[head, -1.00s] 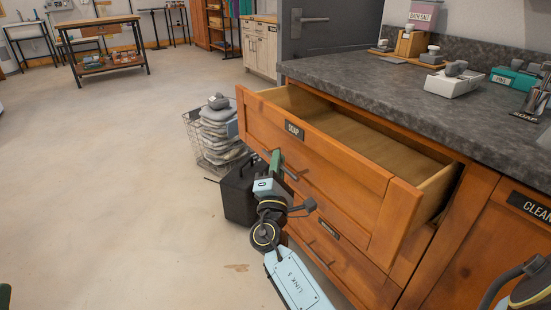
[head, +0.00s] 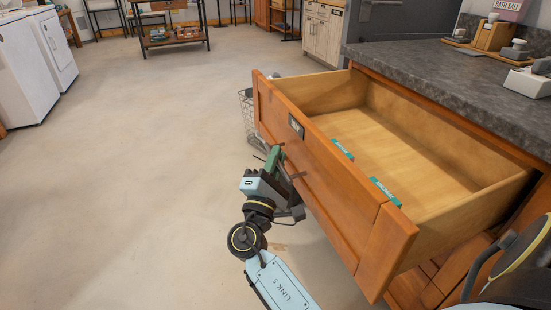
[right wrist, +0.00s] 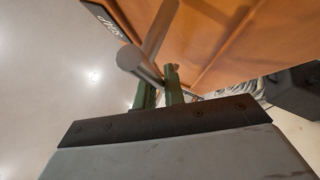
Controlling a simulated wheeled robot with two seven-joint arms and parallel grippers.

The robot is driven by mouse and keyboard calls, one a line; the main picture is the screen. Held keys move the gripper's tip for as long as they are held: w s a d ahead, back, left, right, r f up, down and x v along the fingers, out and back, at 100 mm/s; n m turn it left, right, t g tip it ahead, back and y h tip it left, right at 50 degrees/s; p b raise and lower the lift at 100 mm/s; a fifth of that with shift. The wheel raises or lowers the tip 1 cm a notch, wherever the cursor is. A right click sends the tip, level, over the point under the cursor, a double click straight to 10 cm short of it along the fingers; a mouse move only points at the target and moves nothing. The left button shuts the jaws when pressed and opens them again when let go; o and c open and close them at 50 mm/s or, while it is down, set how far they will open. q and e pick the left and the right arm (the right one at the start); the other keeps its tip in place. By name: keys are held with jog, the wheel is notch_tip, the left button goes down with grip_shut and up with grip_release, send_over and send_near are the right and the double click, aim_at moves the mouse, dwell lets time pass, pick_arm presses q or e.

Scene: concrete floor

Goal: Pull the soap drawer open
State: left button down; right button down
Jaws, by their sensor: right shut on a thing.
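The soap drawer (head: 335,185) is a wide orange-wood drawer, pulled well out from under the grey counter, with a dark label (head: 296,127) on its front. My right gripper (head: 275,160) is at the drawer front, below the label, shut on the drawer handle (head: 297,175). In the right wrist view, the green fingers (right wrist: 160,90) are around the grey handle bar (right wrist: 135,62), close to the orange front (right wrist: 215,35). My left gripper is not in view.
The grey countertop (head: 440,80) behind the drawer holds a white soap dish (head: 530,80) and wooden stands. A wire basket (head: 247,115) is partly hidden behind the drawer. White machines (head: 25,75) stand far left. The concrete floor (head: 150,180) left of the drawer is clear.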

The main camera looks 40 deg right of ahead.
jog(key=c, duration=1.5)
grip_release()
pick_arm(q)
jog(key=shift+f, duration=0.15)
